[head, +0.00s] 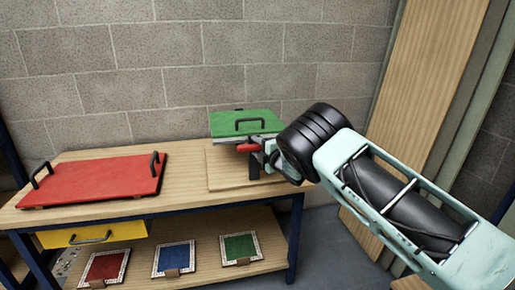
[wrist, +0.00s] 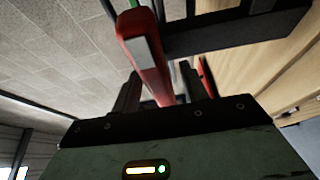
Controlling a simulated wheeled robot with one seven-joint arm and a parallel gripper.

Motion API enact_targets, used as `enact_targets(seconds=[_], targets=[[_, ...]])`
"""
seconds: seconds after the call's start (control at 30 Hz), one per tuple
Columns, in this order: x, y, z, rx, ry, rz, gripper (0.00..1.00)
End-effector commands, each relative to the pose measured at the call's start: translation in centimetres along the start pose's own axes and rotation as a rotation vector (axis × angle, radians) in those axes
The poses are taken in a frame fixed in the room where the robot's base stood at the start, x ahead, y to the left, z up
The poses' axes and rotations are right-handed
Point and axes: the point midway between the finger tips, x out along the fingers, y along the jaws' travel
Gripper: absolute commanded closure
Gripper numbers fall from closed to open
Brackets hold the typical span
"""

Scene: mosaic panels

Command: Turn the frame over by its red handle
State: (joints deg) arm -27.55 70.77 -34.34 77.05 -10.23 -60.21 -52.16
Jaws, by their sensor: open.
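A frame with a green panel (head: 246,122) and a black bar handle on top is held above a pale wooden base (head: 228,172) at the table's right end. Its red handle (head: 243,148) shows at the frame's near right side. My gripper (head: 268,153) is at this handle, partly hidden by my wrist. In the wrist view the red handle (wrist: 143,50) reaches down between the two dark fingers of my open gripper (wrist: 160,88). I cannot tell whether the fingers touch it.
A red panel (head: 92,181) with two black handles lies on the table's left. A yellow drawer (head: 90,234) sits beneath. Red, blue and green mosaic tiles stand on the lower shelf (head: 205,272). A brick wall is behind; wooden boards (head: 425,75) lean at right.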

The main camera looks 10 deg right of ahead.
Motion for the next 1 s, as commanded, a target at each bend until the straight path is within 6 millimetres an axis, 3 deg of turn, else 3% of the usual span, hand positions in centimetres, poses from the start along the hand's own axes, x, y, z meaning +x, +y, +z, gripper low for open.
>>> enact_targets(seconds=[0.17,0.33,0.37,1.0], targets=[[-0.01,-0.02,0.02,0.0,0.0,0.0,0.56],[-0.02,-0.02,0.01,0.0,0.0,0.0,0.98],[-0.02,-0.02,0.02,0.0,0.0,0.0,1.0],[-0.04,-0.29,0.07,0.107,0.0,0.046,1.0]])
